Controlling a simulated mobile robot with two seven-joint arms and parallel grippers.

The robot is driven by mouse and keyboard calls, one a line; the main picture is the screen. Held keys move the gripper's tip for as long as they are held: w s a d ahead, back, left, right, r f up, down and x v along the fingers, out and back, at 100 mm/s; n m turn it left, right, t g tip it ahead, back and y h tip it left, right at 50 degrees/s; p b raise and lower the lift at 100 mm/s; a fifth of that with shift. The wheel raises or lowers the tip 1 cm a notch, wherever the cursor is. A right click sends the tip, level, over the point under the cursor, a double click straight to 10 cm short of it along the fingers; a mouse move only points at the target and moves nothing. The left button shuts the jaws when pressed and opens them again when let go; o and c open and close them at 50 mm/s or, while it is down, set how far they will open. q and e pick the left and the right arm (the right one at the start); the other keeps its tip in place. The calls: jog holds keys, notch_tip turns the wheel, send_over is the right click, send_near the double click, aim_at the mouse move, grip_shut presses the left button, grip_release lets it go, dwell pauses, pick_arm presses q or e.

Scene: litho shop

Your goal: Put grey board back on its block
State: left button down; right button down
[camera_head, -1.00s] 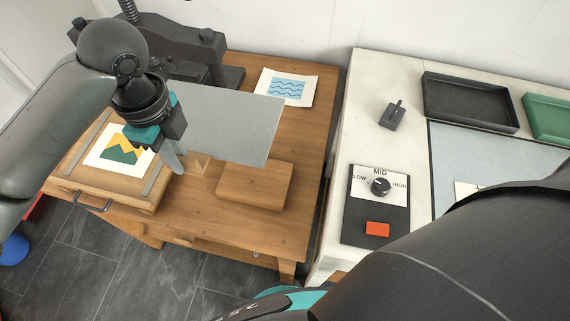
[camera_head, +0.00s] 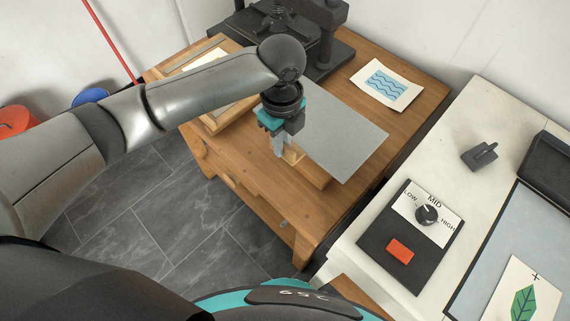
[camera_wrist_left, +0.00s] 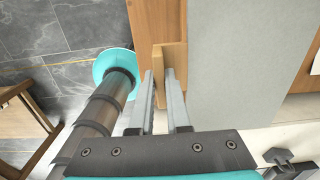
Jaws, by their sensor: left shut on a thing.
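The grey board (camera_head: 340,135) is a thin flat sheet with a small wooden grip (camera_wrist_left: 158,62) along one edge. My left gripper (camera_head: 281,158) is shut on this wooden grip, and the board reaches out to the right of the fingers. The fingers also show in the left wrist view (camera_wrist_left: 161,78), beside the grey board (camera_wrist_left: 235,65). The wooden block (camera_head: 315,176) is on the brown table under the board and is largely hidden by it. I cannot tell whether the board touches the block. My right gripper is not in view.
A wave print (camera_head: 387,84) lies at the table's back right. A dark press (camera_head: 270,25) stands behind. A wooden frame (camera_head: 235,111) is partly behind my left arm. A control box (camera_head: 410,236) sits on the pale counter (camera_head: 437,150).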

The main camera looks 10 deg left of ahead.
pick_arm(q)
notch_tip(320, 180, down, 4)
jog(key=shift+f+b, duration=0.2)
jog(key=shift+b, duration=0.15)
jog(key=shift+d+f+b, duration=0.1)
jog(key=shift+f+b, duration=0.45)
jog(key=shift+f, duration=1.75)
jog(key=c, duration=0.9)
grip_release()
notch_tip(320, 180, up, 12)
jog(key=p, duration=0.2)
jog(key=shift+p, duration=0.4)
